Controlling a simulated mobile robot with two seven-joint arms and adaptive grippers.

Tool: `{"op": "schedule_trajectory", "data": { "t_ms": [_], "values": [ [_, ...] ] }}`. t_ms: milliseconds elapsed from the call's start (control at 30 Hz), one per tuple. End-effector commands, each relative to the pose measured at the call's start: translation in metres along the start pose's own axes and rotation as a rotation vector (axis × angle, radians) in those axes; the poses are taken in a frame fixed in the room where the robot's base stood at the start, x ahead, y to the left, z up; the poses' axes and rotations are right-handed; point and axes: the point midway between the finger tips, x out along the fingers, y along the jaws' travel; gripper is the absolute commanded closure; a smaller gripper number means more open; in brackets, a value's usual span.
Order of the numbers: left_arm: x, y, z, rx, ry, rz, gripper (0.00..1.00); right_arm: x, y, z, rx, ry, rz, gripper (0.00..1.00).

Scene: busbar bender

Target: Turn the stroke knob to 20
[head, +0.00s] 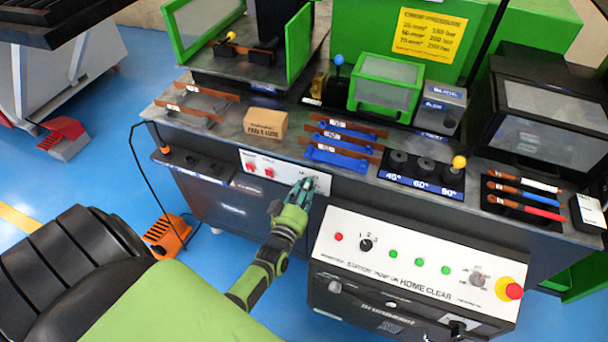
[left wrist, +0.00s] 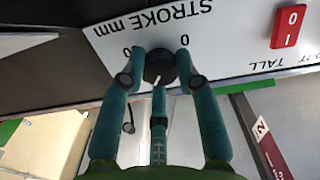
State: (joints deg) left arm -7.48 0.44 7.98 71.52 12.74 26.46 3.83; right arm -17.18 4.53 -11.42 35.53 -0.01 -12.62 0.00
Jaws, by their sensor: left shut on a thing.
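The stroke knob (left wrist: 160,66) is a dark round knob on a white panel (left wrist: 240,50) lettered "STROKE mm", which appears upside down in the left wrist view. A short white mark shows at the knob's lower edge in that view. A "0" shows on each side above the knob; the rest of the scale is hidden by the fingers. My left gripper (left wrist: 160,75) is shut on the knob, with teal fingers on both sides of it. In the head view my left gripper (head: 303,187) reaches the right end of the white panel and covers the knob.
Red switches (head: 259,169) sit left of the knob on the same panel. A control box (head: 415,268) with buttons and a red emergency stop (head: 509,289) stands below right. Blue holders with bars (head: 338,155) and a cardboard box (head: 266,123) lie on the bench above.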

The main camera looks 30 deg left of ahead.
Motion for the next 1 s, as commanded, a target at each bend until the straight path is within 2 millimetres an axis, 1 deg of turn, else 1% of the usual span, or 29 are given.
{"op": "schedule_trajectory", "data": {
  "t_ms": [33,600,633,667,700,1000],
  "values": [
    [-0.0004,0.0028,0.0026,0.013,-0.008,0.004,1.00,-0.0004,0.0000,0.0000,0.000,0.000,0.000,0.60],
    [-0.0016,0.0013,0.0048,0.042,-0.012,0.001,1.00,-0.0006,0.0000,0.0000,0.000,0.000,0.000,0.60],
    [-0.0016,0.0013,0.0049,0.042,-0.013,0.001,0.64,-0.0006,0.0000,0.0000,0.000,0.000,0.000,0.60],
    [-0.0017,0.0013,0.0049,0.042,-0.013,0.001,0.52,-0.0006,0.0000,0.0001,-0.001,0.000,0.000,0.60],
    [-0.0018,0.0011,0.0049,0.042,-0.012,0.001,0.44,-0.0006,0.0000,0.0001,-0.001,0.000,0.000,0.60],
    [-0.0013,-0.0002,0.0024,0.042,-0.006,-0.001,0.44,-0.0008,0.0022,0.0009,-0.003,-0.001,0.002,0.60]
  ]
}}
